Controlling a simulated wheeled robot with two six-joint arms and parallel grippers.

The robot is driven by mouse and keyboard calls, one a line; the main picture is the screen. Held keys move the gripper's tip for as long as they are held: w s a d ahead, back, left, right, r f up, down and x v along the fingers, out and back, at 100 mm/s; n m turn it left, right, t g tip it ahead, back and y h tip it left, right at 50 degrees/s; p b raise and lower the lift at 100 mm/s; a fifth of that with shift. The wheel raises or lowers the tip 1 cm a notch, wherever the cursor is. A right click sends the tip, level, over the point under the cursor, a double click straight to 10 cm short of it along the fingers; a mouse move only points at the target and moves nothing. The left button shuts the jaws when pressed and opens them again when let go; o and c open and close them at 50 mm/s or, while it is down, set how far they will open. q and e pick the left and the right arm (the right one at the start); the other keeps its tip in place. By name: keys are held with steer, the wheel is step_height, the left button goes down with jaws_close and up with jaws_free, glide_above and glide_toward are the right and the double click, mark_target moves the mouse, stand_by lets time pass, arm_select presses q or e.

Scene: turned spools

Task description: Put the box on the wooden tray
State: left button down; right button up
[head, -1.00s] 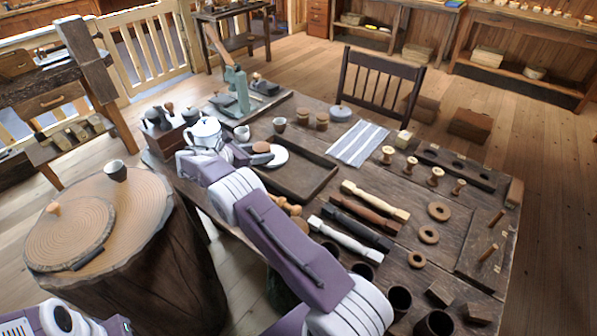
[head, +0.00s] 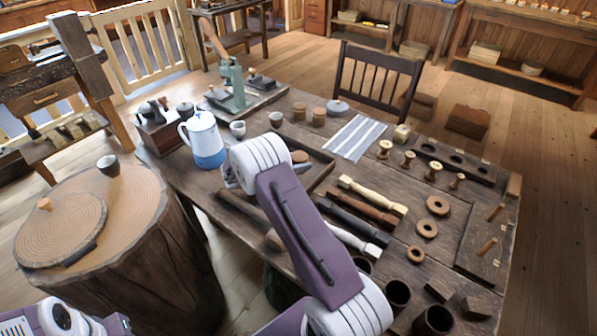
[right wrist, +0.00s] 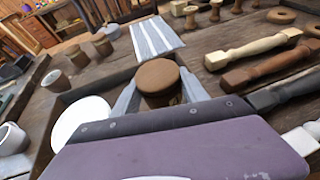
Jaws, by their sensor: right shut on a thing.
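The box is a small round wooden one with a flat brown top (right wrist: 158,76); its top also shows in the head view (head: 300,156). My right gripper (right wrist: 160,92) is shut on it, with one grey finger on each side. The dark, low-rimmed wooden tray (head: 323,173) lies on the workbench, and its rim shows around the fingers in the right wrist view (right wrist: 98,85). The box is over the tray's far part; its underside is hidden, so I cannot tell whether it touches the tray. My left gripper is not in view.
A white saucer (right wrist: 80,118) lies left of the box. A blue-and-white pot (head: 205,142) stands left of my right gripper. Turned spindles (head: 372,195) lie right of the tray. A striped cloth (head: 355,137) lies beyond it.

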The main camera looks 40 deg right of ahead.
steer(key=shift+f+b, duration=0.3)
steer(key=shift+f, duration=1.8)
steer(key=shift+s, duration=0.1)
steer(key=o, duration=1.5)
steer(key=shift+f, duration=0.1)
steer(key=shift+r, duration=0.25)
steer(key=p+v, duration=0.1)
steer(key=v, duration=1.1)
steer(key=shift+f, duration=0.1)
